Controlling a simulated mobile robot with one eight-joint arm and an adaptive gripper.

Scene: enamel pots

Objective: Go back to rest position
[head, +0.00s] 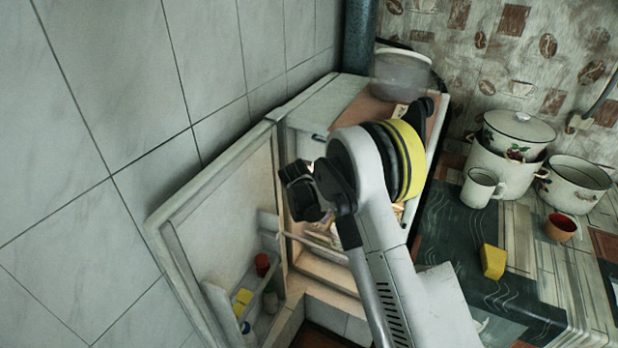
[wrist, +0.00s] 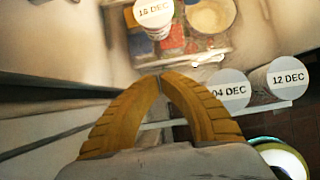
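My gripper (wrist: 160,80) shows in the wrist view with its two yellow ribbed fingers curved together and their tips meeting. Nothing is seen between them. In the head view my arm reaches over the front of an open fridge (head: 300,120), and it hides much of the inside; my fingertips cannot be made out there. In the wrist view the gripper is in front of fridge shelves. A container labelled 16 DEC (wrist: 154,14) is beyond the fingertips, and round lids labelled 04 DEC (wrist: 230,90) and 12 DEC (wrist: 286,78) are to the right.
The fridge door (head: 215,215) stands open at left, near the tiled wall, with a red-topped jar (head: 262,265) on its shelf. A pot (head: 401,75) stands on the fridge. The counter at right holds a mug (head: 480,187), enamel pots (head: 574,187) and a yellow block (head: 493,261).

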